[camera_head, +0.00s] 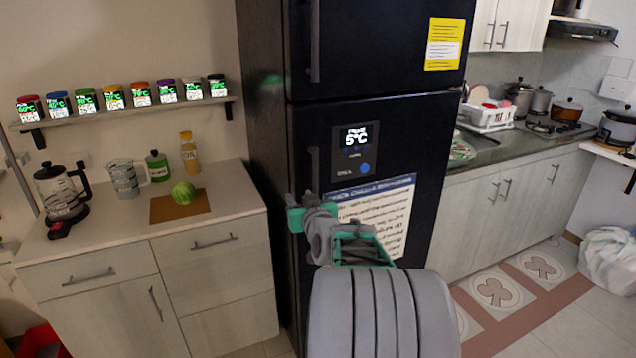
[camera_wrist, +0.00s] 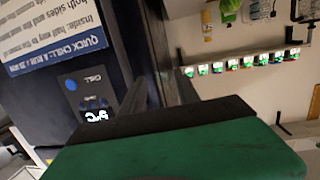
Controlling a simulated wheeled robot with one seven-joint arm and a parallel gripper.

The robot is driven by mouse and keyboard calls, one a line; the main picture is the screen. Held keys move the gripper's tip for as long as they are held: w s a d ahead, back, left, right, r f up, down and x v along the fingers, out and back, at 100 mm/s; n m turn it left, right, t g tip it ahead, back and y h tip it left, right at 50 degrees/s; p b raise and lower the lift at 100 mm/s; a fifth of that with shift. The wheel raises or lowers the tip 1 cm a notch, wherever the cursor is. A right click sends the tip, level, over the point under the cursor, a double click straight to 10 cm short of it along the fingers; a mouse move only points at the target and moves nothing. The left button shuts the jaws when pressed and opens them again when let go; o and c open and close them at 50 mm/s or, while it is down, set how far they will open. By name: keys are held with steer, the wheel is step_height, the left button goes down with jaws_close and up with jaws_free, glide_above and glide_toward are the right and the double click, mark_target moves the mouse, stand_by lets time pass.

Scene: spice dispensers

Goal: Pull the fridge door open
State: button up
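The dark fridge has an upper door (camera_head: 385,45) and a lower door (camera_head: 420,140); both look shut in the head view. The lower door's vertical handle (camera_head: 314,168) is near its left edge. My gripper (camera_head: 297,210) is at the lower end of this handle and hides part of it. In the wrist view one green finger with a dark pad (camera_wrist: 170,135) fills the bottom, and the handle (camera_wrist: 137,97) runs down behind it. The other finger is not clear, so I cannot tell whether the fingers close on the handle.
Left of the fridge is a counter (camera_head: 110,228) with a coffee maker (camera_head: 62,190) and a green round vegetable (camera_head: 183,192) on a brown board. A shelf of spice jars (camera_head: 140,93) hangs above. Tiled floor (camera_head: 560,320) is open at right, near a white bag (camera_head: 608,258).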

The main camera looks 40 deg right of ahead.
mark_target(316, 177)
steer(key=s+d+r+m+h, duration=0.1)
steer(key=s+d+r+h, duration=0.1)
steer(key=d, duration=0.4)
steer(key=shift+t, duration=0.4)
steer(key=p+x, duration=0.2)
steer(key=x, duration=0.5)
steer(key=shift+w, duration=0.35)
steer(key=shift+c, duration=0.2)
jaws_close()
